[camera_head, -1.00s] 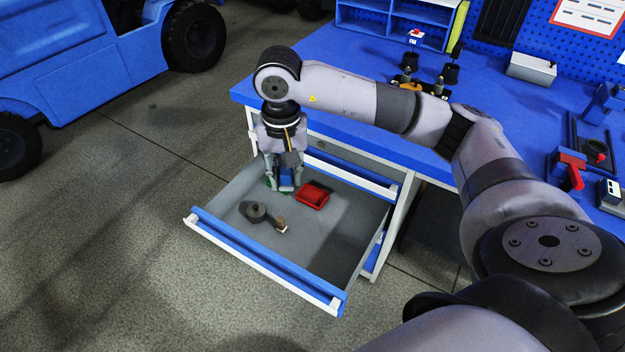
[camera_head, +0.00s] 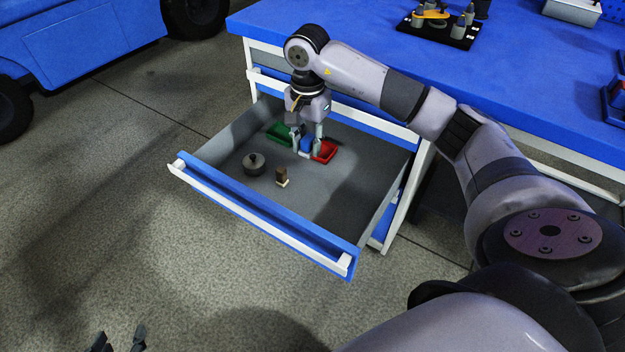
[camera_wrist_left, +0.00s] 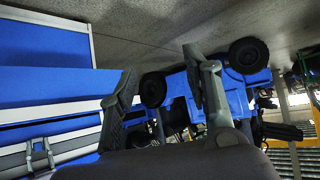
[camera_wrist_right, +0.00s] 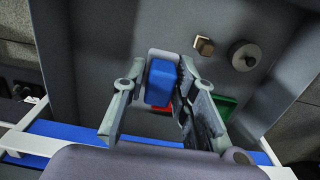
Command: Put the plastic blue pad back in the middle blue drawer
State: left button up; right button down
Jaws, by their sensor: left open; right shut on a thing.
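The blue pad (camera_head: 306,145) is between the fingers of my right gripper (camera_head: 308,153), which is shut on it inside the open blue drawer (camera_head: 262,228). The pad also shows in the right wrist view (camera_wrist_right: 159,83), close over a red tray (camera_wrist_right: 162,109) that it partly hides. I cannot tell whether the pad touches the tray or the drawer floor. The drawer is pulled out, with other drawer fronts above and below it. My left gripper (camera_head: 117,341) is open and empty at the bottom left edge of the head view, away from the drawer.
A green tray (camera_head: 279,132) sits left of the red tray (camera_head: 326,151). A dark round knobbed weight (camera_head: 254,164) and a small brown block (camera_head: 282,177) stand nearer the drawer front. The drawer's right side is clear. The blue worktop (camera_head: 350,30) overhangs behind.

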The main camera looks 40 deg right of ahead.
jog(key=b, duration=0.1)
send_over(309, 197)
notch_tip(309, 197, down, 6)
jog(key=f, duration=0.1)
notch_tip(309, 197, down, 6)
jog(key=shift+b, duration=0.95)
notch_tip(309, 197, down, 4)
jog(key=shift+r+b, duration=0.15)
jog(key=shift+b, duration=0.35)
pick_arm(q)
jog(key=w+d+r+t+h, duration=0.1)
jog(key=w+d+r+t, duration=0.1)
jog(key=r+t, duration=0.3)
jog(key=w+d+r+t+h, duration=0.2)
jog(key=r+t, duration=0.4)
jog(key=r, duration=0.6)
jog(key=shift+w+r, duration=0.15)
jog(key=shift+w, duration=0.6)
jog(key=shift+r+t+h, duration=0.15)
jog(key=shift+t+h, duration=0.15)
pick_arm(e)
jog(key=shift+f, duration=0.25)
jog(key=c, duration=1.3)
grip_release()
pick_arm(q)
jog(key=shift+s+r, duration=0.15)
jog(key=shift+r, duration=0.15)
